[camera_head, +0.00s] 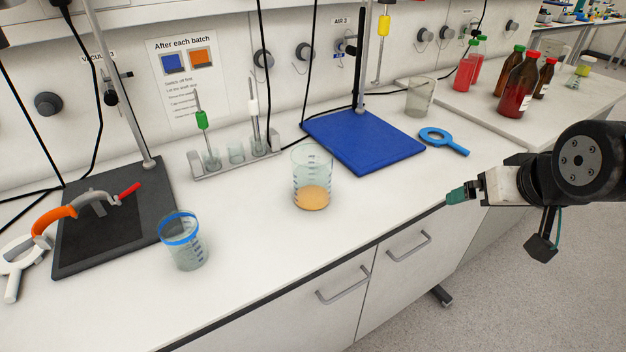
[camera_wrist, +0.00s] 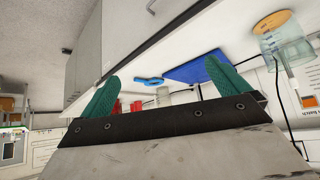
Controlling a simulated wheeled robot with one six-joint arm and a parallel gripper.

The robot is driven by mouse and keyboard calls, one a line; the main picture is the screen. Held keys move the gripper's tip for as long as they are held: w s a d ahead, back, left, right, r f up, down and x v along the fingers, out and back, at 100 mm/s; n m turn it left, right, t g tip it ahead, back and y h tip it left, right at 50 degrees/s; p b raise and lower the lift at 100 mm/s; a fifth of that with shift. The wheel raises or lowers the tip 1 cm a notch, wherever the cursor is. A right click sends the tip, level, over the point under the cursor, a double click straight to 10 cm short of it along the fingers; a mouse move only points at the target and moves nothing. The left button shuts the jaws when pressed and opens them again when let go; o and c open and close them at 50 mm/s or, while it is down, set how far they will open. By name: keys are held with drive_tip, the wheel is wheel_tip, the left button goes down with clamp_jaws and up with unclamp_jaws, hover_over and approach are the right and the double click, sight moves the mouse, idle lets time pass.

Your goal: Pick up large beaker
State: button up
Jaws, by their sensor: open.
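A tall clear beaker (camera_head: 312,172) with orange liquid at its bottom stands upright in the middle of the white bench; it looks the largest. It also shows in the upturned wrist view at the upper right (camera_wrist: 284,47). A clear beaker with a blue rim (camera_head: 184,243) stands at the front left. A greyish glass beaker (camera_head: 420,97) stands at the back right. My gripper (camera_head: 457,195) is at the right, in front of the bench edge and well apart from the tall beaker. Its green fingers (camera_wrist: 163,72) are spread open with nothing between them.
A blue board (camera_head: 372,148) with a stand lies behind the tall beaker, beside a blue ring (camera_head: 443,141). A rack of small glassware (camera_head: 235,163) stands behind. A black stand base (camera_head: 100,235) is at left. Brown bottles (camera_head: 517,85) stand at back right. Bench around the tall beaker is clear.

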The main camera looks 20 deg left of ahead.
sight(319, 169)
drive_tip(key=w+a+f+n+t+y, duration=0.1)
drive_tip(key=w+a+f+t+y, duration=0.15)
drive_tip(key=a, duration=0.55)
drive_tip(key=w+a+f+n+t+y, duration=0.1)
drive_tip(key=w+a+n+y, duration=0.15)
drive_tip(key=a, duration=0.45)
drive_tip(key=s+a+y, duration=0.1)
drive_tip(key=a, duration=0.3)
drive_tip(key=s+a+n+t+y, duration=0.1)
drive_tip(key=a+y, duration=0.1)
drive_tip(key=a, duration=0.2)
drive_tip(key=s+a+f+n+t+y, duration=0.1)
drive_tip(key=a+y, duration=0.1)
drive_tip(key=a, duration=0.3)
drive_tip(key=shift+s, duration=0.15)
drive_tip(key=shift+a, duration=0.3)
drive_tip(key=x, duration=0.7)
drive_tip(key=shift+w+d+r, duration=0.15)
drive_tip(key=shift+w, duration=0.2)
drive_tip(key=shift+c, duration=0.3)
drive_tip(key=c, duration=1.8)
drive_tip(key=shift+o, duration=0.2)
